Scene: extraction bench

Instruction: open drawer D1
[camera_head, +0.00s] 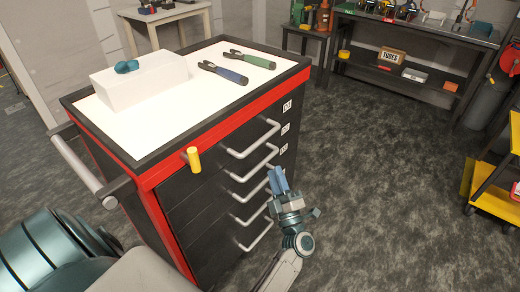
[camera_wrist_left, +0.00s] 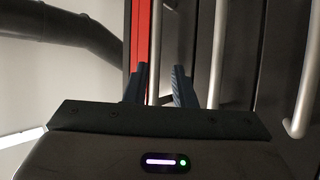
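Drawer D1 is the top drawer of the black and red tool cabinet, marked by a white D1 label (camera_head: 287,105). It looks closed. Its grey bar handle (camera_head: 252,142) runs along its front. In the left wrist view the D1 handle (camera_wrist_left: 155,45) is the bar nearest the red edge, in line with the space between the fingers. My left gripper (camera_head: 277,172) is in front of the drawer fronts, its blue fingers apart. Its fingers also show in the left wrist view (camera_wrist_left: 160,85); nothing is clamped, and I cannot tell whether they touch the bar. My right gripper is not in view.
Lower drawers have similar handles (camera_head: 252,165), close below. A yellow cylinder (camera_head: 194,160) sticks out at the front's left. A side push bar (camera_head: 85,172) is at left. On top are a white box (camera_head: 140,85) and two plier-like tools (camera_head: 223,73).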

